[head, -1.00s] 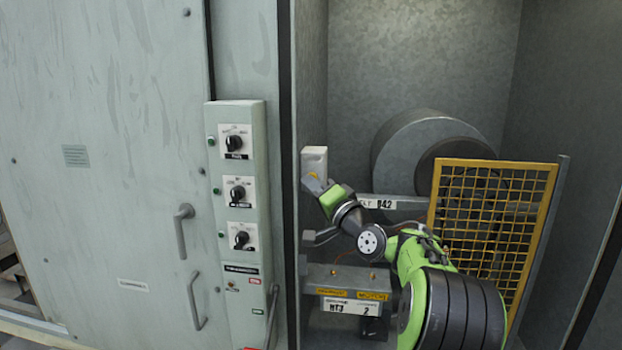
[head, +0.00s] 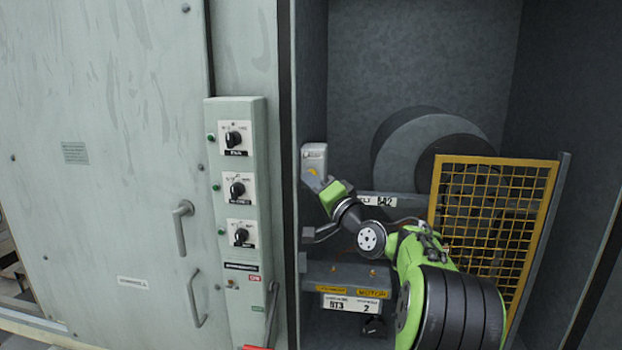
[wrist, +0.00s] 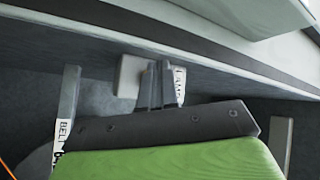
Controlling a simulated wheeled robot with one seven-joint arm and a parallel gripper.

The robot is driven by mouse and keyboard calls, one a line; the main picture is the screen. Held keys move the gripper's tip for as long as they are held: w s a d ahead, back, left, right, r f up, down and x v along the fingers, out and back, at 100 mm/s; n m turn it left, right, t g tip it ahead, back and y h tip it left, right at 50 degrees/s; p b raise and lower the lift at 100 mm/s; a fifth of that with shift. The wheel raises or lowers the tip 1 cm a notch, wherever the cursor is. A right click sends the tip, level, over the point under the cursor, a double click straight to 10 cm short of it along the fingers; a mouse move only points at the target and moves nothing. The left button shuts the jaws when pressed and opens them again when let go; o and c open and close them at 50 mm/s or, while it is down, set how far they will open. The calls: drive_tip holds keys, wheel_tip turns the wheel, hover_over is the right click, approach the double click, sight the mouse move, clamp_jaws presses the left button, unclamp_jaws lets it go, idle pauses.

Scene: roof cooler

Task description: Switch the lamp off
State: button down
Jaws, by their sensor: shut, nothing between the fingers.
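A pale switch box (head: 314,155) is mounted on the inner left wall of the open compartment. My gripper (head: 313,177) is at its lower part, with the fingers pointing at the wall. In the wrist view my gripper's shut fingers (wrist: 155,70) are close together, with nothing visible between them. They overlap the right side of the box (wrist: 130,75), and I cannot tell if they touch it. A white label (wrist: 180,84), partly covered, reads like "LAMP". The switch lever is hidden behind the fingers. The lamp itself is not in view; the compartment inside is dim.
A yellow mesh guard (head: 485,225) stands at the right of the compartment, before a round grey housing (head: 415,145). A motor block (head: 350,280) sits below my arm. A control panel (head: 238,210) with several knobs is outside, left of the opening.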

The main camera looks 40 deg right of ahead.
drive_tip(key=shift+s+a, duration=0.1)
drive_tip(key=shift+s+a+f, duration=0.15)
drive_tip(key=s+a+b, duration=0.1)
drive_tip(key=a, duration=0.1)
drive_tip(key=s+a+b, duration=0.2)
drive_tip(key=shift+s+a+b, duration=0.2)
drive_tip(key=shift+b, duration=0.1)
idle(0.4)
